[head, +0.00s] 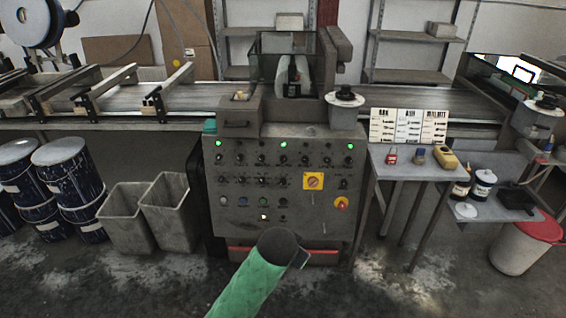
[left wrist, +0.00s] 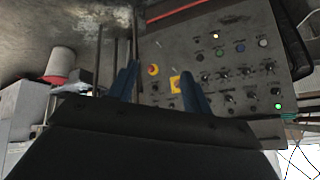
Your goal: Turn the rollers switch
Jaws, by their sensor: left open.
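The grey control panel (head: 275,185) stands at the centre of the head view, with rows of small black knobs, coloured buttons and lit green lamps. Its labels are too small to read, so I cannot tell which knob is the rollers switch. A yellow square plate with a rotary switch (head: 313,181) sits right of centre, with a red-and-yellow knob (head: 341,203) below it. My left gripper (left wrist: 160,80) is open and empty, its blue fingers pointing toward the panel. The yellow plate shows between the fingers in the left wrist view. The head view hides the fingers behind my arm.
The conveyor (head: 190,97) runs behind the panel. A side table (head: 410,168) with cards and small items stands to the right. Two grey bins (head: 168,205) and blue drums (head: 68,175) stand to the left. A red-lidded bucket (head: 525,248) is at far right.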

